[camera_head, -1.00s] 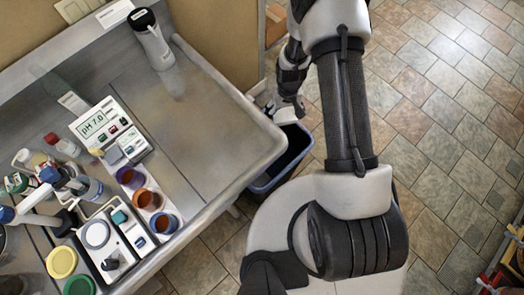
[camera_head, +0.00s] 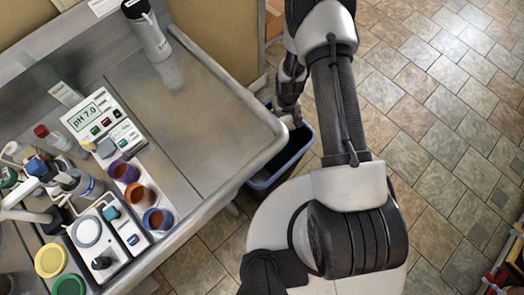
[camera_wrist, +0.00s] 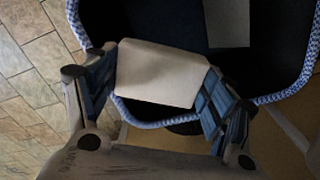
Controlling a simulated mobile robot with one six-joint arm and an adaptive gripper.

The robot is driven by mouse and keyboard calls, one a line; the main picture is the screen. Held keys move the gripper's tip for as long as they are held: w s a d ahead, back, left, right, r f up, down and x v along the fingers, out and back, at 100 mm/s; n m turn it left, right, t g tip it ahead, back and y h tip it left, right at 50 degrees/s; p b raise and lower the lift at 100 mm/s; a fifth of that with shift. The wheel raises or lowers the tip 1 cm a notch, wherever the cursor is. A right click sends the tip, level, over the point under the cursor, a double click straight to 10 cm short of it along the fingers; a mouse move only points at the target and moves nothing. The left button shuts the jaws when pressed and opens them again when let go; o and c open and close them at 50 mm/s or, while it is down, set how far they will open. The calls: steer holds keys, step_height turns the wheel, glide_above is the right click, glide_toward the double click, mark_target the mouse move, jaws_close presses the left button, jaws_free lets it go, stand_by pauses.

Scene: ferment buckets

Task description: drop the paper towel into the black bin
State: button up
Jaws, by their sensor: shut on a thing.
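In the wrist view, my gripper (camera_wrist: 159,92) is shut on a pale, flat paper towel (camera_wrist: 168,68), with the dark blue finger pads at its left and right edges. The towel is over the near part of the black bin (camera_wrist: 135,13), which has a dark inside and a light-blue patterned rim. In the head view, the bin (camera_head: 264,182) stands on the floor beside the bench. My gripper (camera_head: 290,116) points down at the bin's far end. I cannot make out the towel in the head view.
A grey rectangular piece (camera_wrist: 227,22) shows inside the bin. The steel bench (camera_head: 215,110) is close on the left, with a grey bottle (camera_head: 150,35), a pH meter (camera_head: 100,118) and several small cups and jars. Tiled floor (camera_head: 440,110) is open to the right.

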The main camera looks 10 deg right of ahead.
steer(key=o, duration=1.3)
step_height(320, 180, up, 12)
steer(key=shift+r, duration=0.1)
